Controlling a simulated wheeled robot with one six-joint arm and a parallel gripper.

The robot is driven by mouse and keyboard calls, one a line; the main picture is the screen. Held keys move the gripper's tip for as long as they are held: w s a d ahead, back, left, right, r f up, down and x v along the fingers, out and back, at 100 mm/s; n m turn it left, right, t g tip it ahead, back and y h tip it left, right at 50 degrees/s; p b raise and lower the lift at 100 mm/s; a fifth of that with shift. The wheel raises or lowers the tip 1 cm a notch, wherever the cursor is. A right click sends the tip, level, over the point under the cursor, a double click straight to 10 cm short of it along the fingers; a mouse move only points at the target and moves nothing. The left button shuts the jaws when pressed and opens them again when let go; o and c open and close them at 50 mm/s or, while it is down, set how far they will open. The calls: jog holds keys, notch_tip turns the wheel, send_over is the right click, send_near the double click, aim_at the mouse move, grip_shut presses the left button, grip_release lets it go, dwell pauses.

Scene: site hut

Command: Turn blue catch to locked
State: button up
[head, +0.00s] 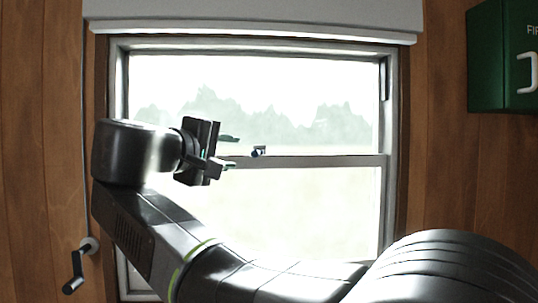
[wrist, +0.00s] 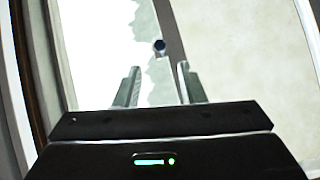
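The blue catch (head: 259,151) is small and dark blue, on the window's horizontal middle rail (head: 310,161). In the wrist view the catch (wrist: 159,46) shows as a small round dark-blue end beside the rail, ahead of the fingertips and between their lines. My gripper (head: 230,152) is to the left of the catch in the head view, with its fingers pointing right toward it. In the wrist view my gripper (wrist: 158,70) has its two fingers well apart with nothing between them. The fingers do not touch the catch. The catch's lock position is too small to tell.
The window frame (head: 391,200) surrounds the two panes. A rolled blind (head: 250,15) hangs above. A green first-aid style cabinet (head: 490,60) is on the right wall. A crank handle (head: 75,268) sticks out from the wall at lower left.

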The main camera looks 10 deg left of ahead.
aim_at(256, 153)
jog(key=x, duration=1)
jog(key=shift+w+f+p, duration=0.1)
jog(key=shift+w+p, duration=0.2)
jog(key=shift+w, duration=0.05)
jog(key=shift+c, duration=0.2)
grip_shut()
